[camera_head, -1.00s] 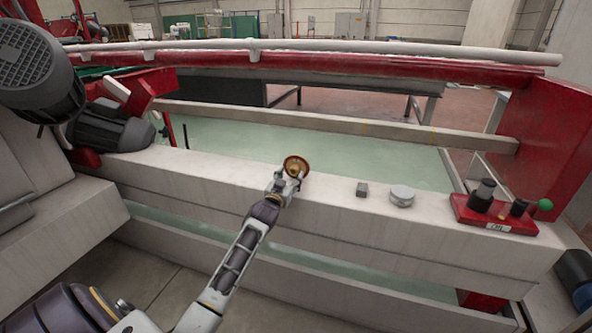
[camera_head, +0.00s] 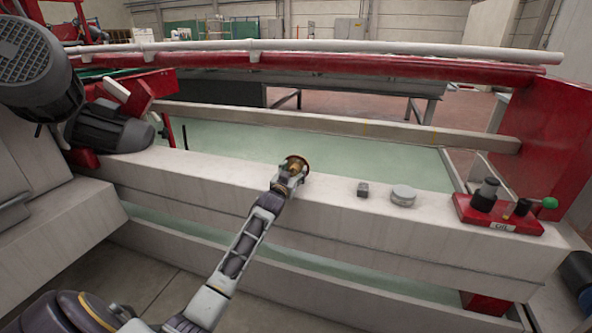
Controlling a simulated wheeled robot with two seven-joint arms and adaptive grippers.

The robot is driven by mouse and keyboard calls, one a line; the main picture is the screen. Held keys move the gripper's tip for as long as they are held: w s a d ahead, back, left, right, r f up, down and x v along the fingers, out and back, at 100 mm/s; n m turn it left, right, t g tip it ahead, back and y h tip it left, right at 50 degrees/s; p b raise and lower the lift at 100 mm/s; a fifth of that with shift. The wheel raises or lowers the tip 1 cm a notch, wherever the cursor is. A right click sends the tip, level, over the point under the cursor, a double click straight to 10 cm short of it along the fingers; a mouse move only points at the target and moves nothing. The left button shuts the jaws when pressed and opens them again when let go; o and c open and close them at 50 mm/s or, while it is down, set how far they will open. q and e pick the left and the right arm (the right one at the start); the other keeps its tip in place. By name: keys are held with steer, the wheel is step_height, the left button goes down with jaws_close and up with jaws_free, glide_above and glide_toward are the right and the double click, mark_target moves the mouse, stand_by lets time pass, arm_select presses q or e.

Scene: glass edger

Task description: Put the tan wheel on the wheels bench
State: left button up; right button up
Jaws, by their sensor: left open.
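The tan wheel (camera_head: 297,160) is a small brown-tan disc with a golden middle, at the far edge of the pale beam (camera_head: 226,178) in the head view. My left gripper (camera_head: 291,172) is right at the wheel and open. Its fingers cover the wheel's near lower part, so I cannot tell whether they touch it. My right gripper is out of view. I cannot tell which surface is the wheels bench.
A small grey block (camera_head: 363,190) and a round grey disc (camera_head: 403,196) sit on the beam to the right. A red oil tray (camera_head: 500,218) with dark cylinders is farther right. Dark motors (camera_head: 108,130) stand at the left. Greenish glass (camera_head: 300,146) lies behind the beam.

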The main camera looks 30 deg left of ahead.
mark_target(294, 167)
arm_select(q)
steer(key=shift+r, duration=0.1)
jaws_close()
stand_by(0.4)
steer(key=shift+r, duration=0.1)
steer(key=shift+r+p, duration=0.4)
steer(key=shift+r, duration=0.4)
step_height(294, 167, up, 6)
steer(key=p, duration=0.2)
steer(key=shift+p, duration=0.3)
steer(key=shift+r+p, duration=0.4)
steer(key=shift+r, duration=0.7)
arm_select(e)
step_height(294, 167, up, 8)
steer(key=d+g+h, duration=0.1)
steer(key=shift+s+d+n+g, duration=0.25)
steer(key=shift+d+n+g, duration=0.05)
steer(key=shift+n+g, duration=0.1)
